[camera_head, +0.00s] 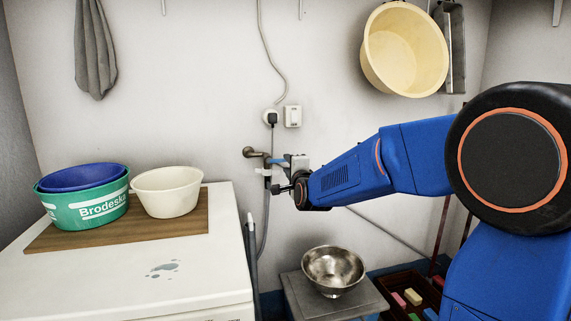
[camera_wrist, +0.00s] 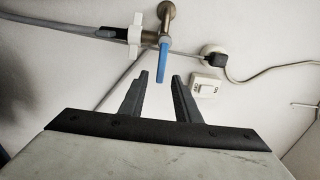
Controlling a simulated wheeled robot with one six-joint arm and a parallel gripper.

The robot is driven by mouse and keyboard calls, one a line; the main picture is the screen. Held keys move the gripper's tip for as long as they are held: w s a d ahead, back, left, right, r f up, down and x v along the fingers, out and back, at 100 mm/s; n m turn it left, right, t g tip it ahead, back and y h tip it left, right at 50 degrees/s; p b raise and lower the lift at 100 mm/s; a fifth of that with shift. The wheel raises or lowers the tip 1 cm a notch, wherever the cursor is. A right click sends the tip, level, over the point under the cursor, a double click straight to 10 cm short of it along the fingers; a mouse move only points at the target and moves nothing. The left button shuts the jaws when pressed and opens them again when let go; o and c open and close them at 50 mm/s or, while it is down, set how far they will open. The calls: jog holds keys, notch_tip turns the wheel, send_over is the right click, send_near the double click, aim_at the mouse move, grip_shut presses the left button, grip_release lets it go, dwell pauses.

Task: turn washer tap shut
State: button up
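The washer tap is a brass wall tap (camera_head: 255,153) on the back wall, with a white hose fitting and a blue lever handle. In the wrist view the tap body (camera_wrist: 167,22) is at the top, and the blue handle (camera_wrist: 162,66) points down toward my fingers. My gripper (camera_wrist: 160,82) is open and empty, its two dark fingers apart below the handle's tip, which lines up between them. In the head view my gripper (camera_head: 279,175) is close beside the tap and partly covers it. Whether a finger touches the handle I cannot tell.
A white washer (camera_head: 200,270) stands at left with a wooden board (camera_head: 150,235), basins (camera_head: 95,205) and a cream bowl (camera_head: 167,193) on it. A metal bowl (camera_head: 333,268) stands on a grey stand below my arm. A plug and socket (camera_wrist: 213,55) are right of the tap.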

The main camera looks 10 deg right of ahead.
jog(key=s, duration=1.2)
jog(key=s+d+f+n+g, duration=0.1)
jog(key=s+f+n+g, duration=0.3)
jog(key=s, duration=0.8)
jog(key=s+d+f+n+g, duration=0.2)
jog(key=s+f+n+g, duration=0.2)
jog(key=s+f+n, duration=0.4)
jog(key=s+d+f+n+g, duration=0.1)
jog(key=s+f+n+g, duration=0.4)
jog(key=s, duration=1.3)
jog(key=shift+s+d+f+n, duration=0.25)
jog(key=shift+f+n, duration=0.35)
jog(key=shift+f, duration=0.25)
jog(key=shift+w, duration=0.15)
